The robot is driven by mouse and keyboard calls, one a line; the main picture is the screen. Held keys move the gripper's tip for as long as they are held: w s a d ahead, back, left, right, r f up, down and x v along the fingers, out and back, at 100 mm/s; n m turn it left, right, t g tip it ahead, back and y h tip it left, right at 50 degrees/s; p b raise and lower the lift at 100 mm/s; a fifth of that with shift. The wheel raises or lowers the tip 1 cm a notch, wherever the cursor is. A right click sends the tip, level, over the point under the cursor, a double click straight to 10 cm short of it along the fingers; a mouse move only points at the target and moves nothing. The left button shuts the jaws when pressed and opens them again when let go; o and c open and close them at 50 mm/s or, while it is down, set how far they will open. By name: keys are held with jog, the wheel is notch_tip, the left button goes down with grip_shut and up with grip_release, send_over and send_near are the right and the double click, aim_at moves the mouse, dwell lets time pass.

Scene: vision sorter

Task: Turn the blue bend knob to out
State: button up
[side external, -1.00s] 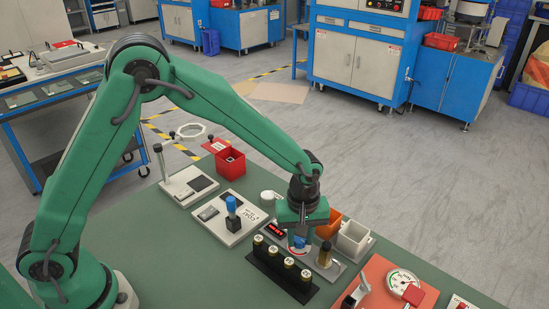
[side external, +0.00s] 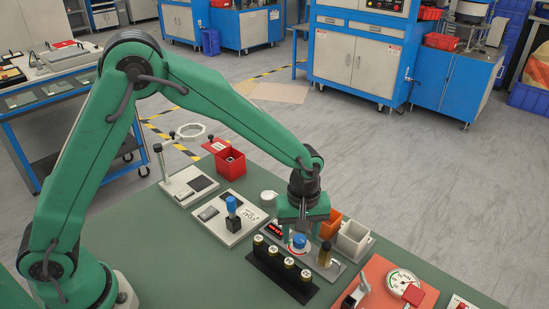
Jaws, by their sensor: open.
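A blue knob (side external: 299,240) sits on a round white dial with red on it, on a grey plate near the front of the green bench. My gripper (side external: 302,226) points straight down just above and behind the knob in the side view. Its jaws are open and hold nothing. The knob's top shows below the fingers. The fingers appear clear of it, but the exact gap is hard to tell. The knob's pointer and any dial wording are too small to read.
A black rack of several brass-topped cylinders (side external: 283,268) stands in front of the knob. A brass post (side external: 325,255), an orange bin (side external: 331,224) and a white bin (side external: 354,240) stand to the right. A gauge (side external: 402,283) lies front right.

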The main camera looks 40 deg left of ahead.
aim_at(297, 238)
notch_tip(297, 238, up, 6)
jog(key=shift+r, duration=0.25)
dwell(0.5)
jog(key=s+a+r+m+t, duration=0.5)
jog(key=s+a+r+m, duration=0.4)
jog(key=s+a+r, duration=0.6)
jog(key=s+a, duration=0.3)
jog(key=s, duration=0.1)
jog(key=shift+a, duration=0.2)
jog(key=shift+o, duration=0.4)
jog(key=shift+s+a+m+t, duration=0.2)
jog(key=shift+s+m+t, duration=0.1)
jog(key=shift+s+m, duration=0.25)
